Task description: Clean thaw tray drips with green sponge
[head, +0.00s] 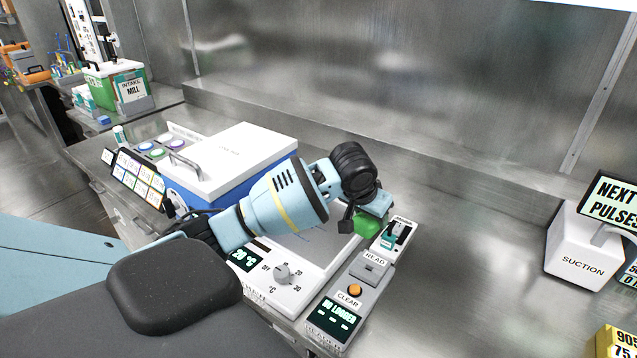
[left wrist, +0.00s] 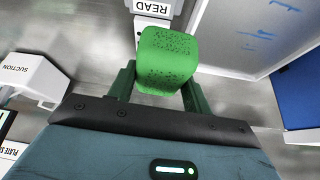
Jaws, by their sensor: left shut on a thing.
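The green sponge (head: 368,222) is held at the end of my left gripper (head: 362,208). In the left wrist view the sponge (left wrist: 167,60) sits between the two green fingers of my left gripper (left wrist: 160,88), which is shut on it. The thaw tray (head: 318,249) lies below and to the left of the sponge, mostly behind my arm. In the left wrist view the tray (left wrist: 235,30) shows at the upper right with several thin blue drip streaks (left wrist: 265,35) on its pale surface. My right gripper is in neither view.
A reader with READ and CLEAR labels (head: 350,290) stands right of the tray. A white-lidded blue box (head: 235,160) stands to the left. A suction unit (head: 580,250) is at the far right. Bare steel bench (head: 460,260) lies between reader and suction unit.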

